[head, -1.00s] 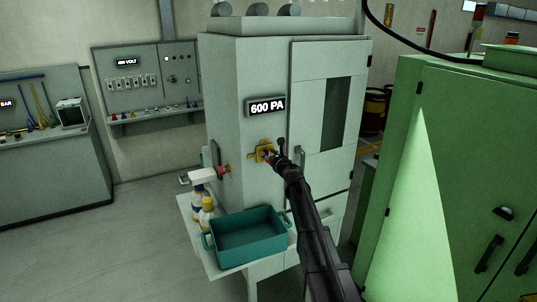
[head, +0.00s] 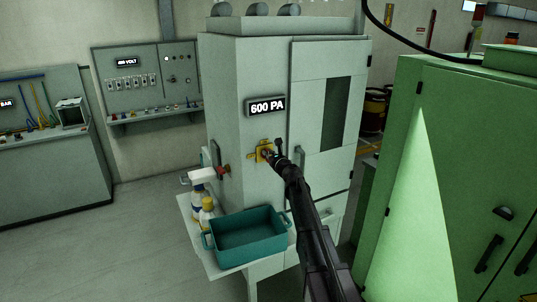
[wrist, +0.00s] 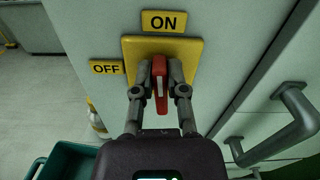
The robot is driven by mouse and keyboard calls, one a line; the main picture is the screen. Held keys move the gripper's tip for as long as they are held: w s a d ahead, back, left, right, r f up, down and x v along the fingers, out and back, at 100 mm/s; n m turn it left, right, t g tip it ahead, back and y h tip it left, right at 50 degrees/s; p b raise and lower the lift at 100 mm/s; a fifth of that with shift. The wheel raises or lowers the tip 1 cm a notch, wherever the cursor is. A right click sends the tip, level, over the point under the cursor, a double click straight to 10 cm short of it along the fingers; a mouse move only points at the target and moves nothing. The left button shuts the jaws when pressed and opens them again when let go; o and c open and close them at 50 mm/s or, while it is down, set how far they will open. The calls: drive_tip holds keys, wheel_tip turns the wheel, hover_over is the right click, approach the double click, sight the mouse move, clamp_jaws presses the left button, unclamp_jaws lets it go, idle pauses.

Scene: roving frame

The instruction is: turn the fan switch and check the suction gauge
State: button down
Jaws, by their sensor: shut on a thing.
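The fan switch (wrist: 159,82) is a red handle with a white stripe on a yellow plate (wrist: 191,48). The plate also shows in the head view on the pale cabinet front. In the wrist view the handle stands about upright, in line with the ON label (wrist: 164,22) above; the OFF label (wrist: 106,67) is to the left. My gripper (wrist: 160,72) is shut on the handle, one finger on each side; in the head view it is at the plate (head: 270,154). The display (head: 267,106) above the switch reads 600 PA.
A teal bin (head: 247,240), a spray bottle (head: 198,200) and a yellow-white bottle (head: 207,214) stand on a low shelf below. A door handle (wrist: 280,128) sticks out right of the switch. A green cabinet (head: 460,180) stands close on the right. Floor at left is clear.

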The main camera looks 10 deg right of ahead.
drive_tip(key=n, duration=0.3)
drive_tip(key=shift+a+f+n, duration=0.1)
drive_tip(key=shift+a+n, duration=0.2)
drive_tip(key=shift+n, duration=0.1)
drive_tip(key=shift+s+a+f+n+b, duration=0.15)
drive_tip(key=shift+f+n+b, duration=0.15)
drive_tip(key=shift+n, duration=1.85)
drive_tip(key=shift+a+f+n+b, duration=0.2)
drive_tip(key=shift+f+n+b, duration=0.1)
drive_tip(key=shift+n, duration=1.9)
drive_tip(key=shift+s+a+f+n+b, duration=0.1)
drive_tip(key=shift+a+f+n+b, duration=0.15)
drive_tip(key=shift+n, duration=1.9)
drive_tip(key=shift+d, duration=0.1)
drive_tip(key=c, duration=0.7)
unclamp_jaws()
drive_tip(key=shift+s, duration=0.15)
